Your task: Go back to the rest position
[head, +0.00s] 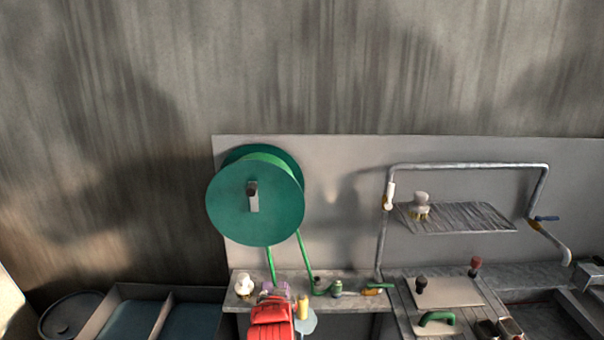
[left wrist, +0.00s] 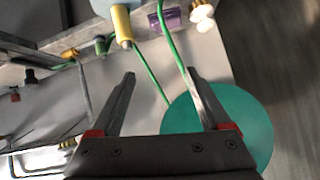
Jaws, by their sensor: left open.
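My left gripper (left wrist: 160,73) shows in the left wrist view, with two dark fingers spread apart and nothing between them. A green spool (left wrist: 245,125) lies partly behind its body in that view, and green strands pass behind the fingers. In the head view the green spool (head: 235,205) is mounted on a grey panel (head: 340,170), and its strands run down to a shelf (head: 240,302). My right gripper is in neither view.
A yellow cylinder (head: 303,307) and white item (head: 243,285) are nearby. A wire rack (head: 455,218) is at right, blue bins (head: 135,320) at lower left.

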